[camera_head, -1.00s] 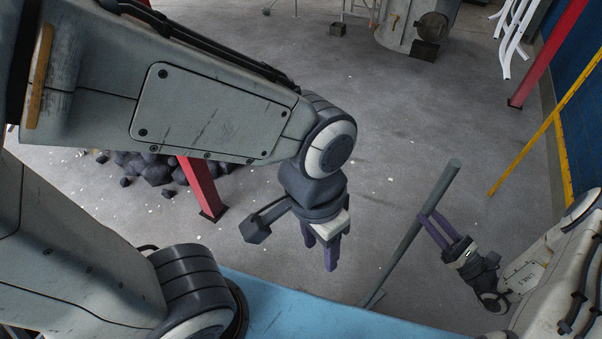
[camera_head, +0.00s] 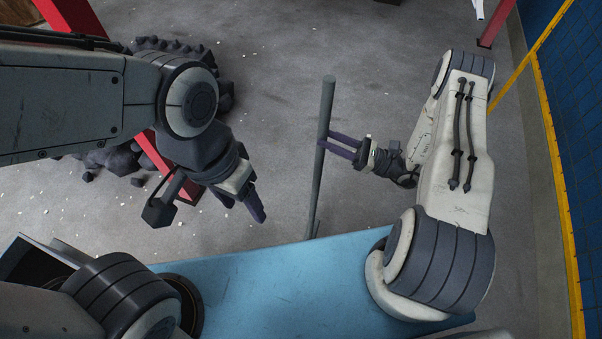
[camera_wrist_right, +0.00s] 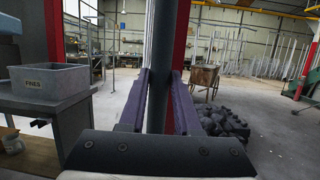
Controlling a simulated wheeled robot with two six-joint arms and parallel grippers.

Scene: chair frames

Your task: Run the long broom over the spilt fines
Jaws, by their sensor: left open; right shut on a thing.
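The long broom shows as a grey-green pole (camera_head: 326,100), close to upright in the head view. My right gripper (camera_head: 327,143) is shut on this pole below its top end. In the right wrist view the pole (camera_wrist_right: 161,60) stands between the two purple fingers (camera_wrist_right: 162,105). The broom's lower end goes down behind the blue edge, and its head is hidden. My left gripper (camera_head: 246,208) is open and empty, left of the pole and apart from it. Small pale specks (camera_head: 45,211) lie scattered on the floor; I cannot tell whether they are the fines.
A heap of dark lumps (camera_head: 110,157) lies at left around a red post (camera_head: 150,150). A yellow rail (camera_head: 515,72) and blue panels (camera_head: 580,110) bound the right. A grey bin marked FINES (camera_wrist_right: 48,88) stands on a bench. Floor around the pole is open.

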